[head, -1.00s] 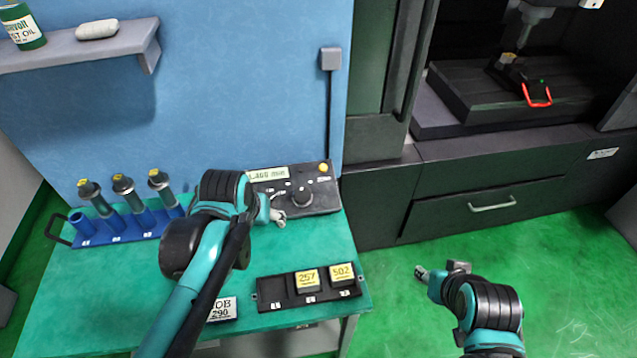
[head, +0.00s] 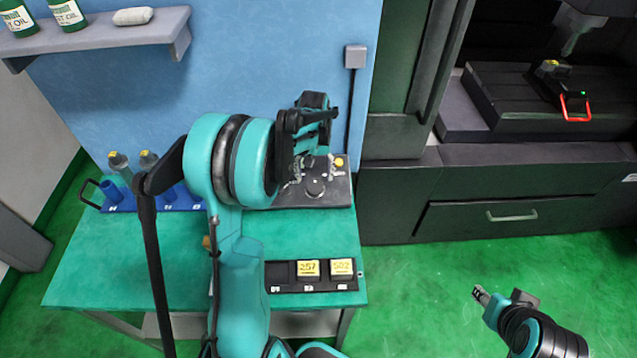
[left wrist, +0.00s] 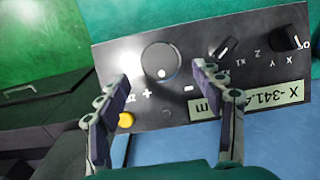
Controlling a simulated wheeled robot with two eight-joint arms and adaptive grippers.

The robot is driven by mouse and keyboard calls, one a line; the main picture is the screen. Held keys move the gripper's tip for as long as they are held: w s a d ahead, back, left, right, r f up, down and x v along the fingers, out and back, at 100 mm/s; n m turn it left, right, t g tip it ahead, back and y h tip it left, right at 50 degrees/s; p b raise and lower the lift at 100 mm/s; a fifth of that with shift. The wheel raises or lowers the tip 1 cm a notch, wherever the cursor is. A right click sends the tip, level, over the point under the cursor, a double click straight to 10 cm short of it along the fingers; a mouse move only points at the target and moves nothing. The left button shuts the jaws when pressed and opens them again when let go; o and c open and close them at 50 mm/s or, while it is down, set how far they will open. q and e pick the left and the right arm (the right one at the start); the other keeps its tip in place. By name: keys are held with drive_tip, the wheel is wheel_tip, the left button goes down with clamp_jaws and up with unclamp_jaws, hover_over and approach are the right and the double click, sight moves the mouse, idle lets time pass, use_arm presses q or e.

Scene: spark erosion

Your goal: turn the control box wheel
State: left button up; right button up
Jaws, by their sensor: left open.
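The control box (head: 285,197) is a dark panel at the back right of the green table, partly hidden by my left arm. Its round black wheel (head: 315,187) also shows in the left wrist view (left wrist: 160,62), between plus and minus marks. My left gripper (head: 312,168) is above the box. In the left wrist view it is open (left wrist: 160,82), with one finger on each side of the wheel; I cannot tell whether they touch it. The box's display (left wrist: 262,103) reads X -341 and more, partly cut off. My right gripper (head: 482,295) is empty-looking over the floor, far from the box.
A yellow button (left wrist: 125,120) and smaller knobs (left wrist: 222,48) sit near the wheel. A black tray (head: 284,290) with yellow-labelled blocks lies at the table's front. A blue rack (head: 125,205) stands at left. A wall socket (head: 355,56) with a cable is behind.

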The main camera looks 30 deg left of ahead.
sight(315, 185)
use_arm(q)
wheel_tip(315, 185, down, 4)
drive_tip(key=shift+f+b, duration=0.25)
drive_tip(key=shift+b, duration=0.15)
drive_tip(key=c, duration=1.2)
drive_tip(key=shift+o, duration=0.2)
drive_tip(key=shift+n, duration=0.3)
